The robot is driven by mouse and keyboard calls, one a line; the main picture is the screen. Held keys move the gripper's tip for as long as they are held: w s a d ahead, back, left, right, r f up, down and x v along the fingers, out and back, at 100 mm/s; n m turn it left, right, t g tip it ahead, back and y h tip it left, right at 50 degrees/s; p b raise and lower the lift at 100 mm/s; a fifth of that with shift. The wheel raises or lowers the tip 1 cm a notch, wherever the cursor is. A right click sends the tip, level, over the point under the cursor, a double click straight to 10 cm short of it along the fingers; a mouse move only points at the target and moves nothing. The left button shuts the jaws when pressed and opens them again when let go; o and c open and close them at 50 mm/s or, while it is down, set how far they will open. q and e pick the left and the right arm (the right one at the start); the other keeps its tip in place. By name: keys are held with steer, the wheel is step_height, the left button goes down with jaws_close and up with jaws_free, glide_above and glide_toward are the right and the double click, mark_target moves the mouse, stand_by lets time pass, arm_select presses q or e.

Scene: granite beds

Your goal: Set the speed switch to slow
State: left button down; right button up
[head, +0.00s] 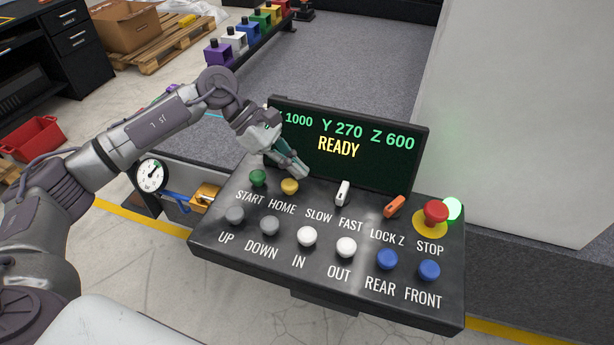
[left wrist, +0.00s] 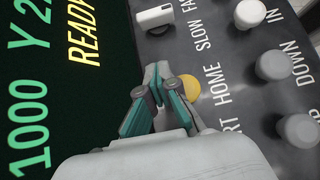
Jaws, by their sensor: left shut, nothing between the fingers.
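The speed switch is a small white lever (head: 342,193) on the dark control panel (head: 215,246), above the labels SLOW and FAST. I cannot tell for sure which label it is set to. It also shows at the top of the left wrist view (left wrist: 155,17). My left gripper (head: 303,173) is shut and empty, fingertips pointing down over the panel's upper part. It is left of the switch and apart from it, near the yellow HOME button (head: 289,186). In the left wrist view the shut fingertips (left wrist: 158,72) lie below the switch, with HOME partly hidden behind them. My right gripper is not in view.
The screen (head: 362,150) stands behind the switch and reads READY. The orange LOCK Z lever (head: 394,206) and red STOP button (head: 436,212) are to the right. The green START button (head: 258,178) is to the left. Several round buttons fill the front row.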

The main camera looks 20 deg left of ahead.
arm_select(q)
steer(key=p+v, duration=0.1)
steer(key=v, duration=0.6)
steer(key=shift+d+r, duration=0.25)
steer(key=shift+r, duration=0.1)
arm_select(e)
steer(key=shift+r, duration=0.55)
arm_select(q)
steer(key=shift+s+f, duration=0.1)
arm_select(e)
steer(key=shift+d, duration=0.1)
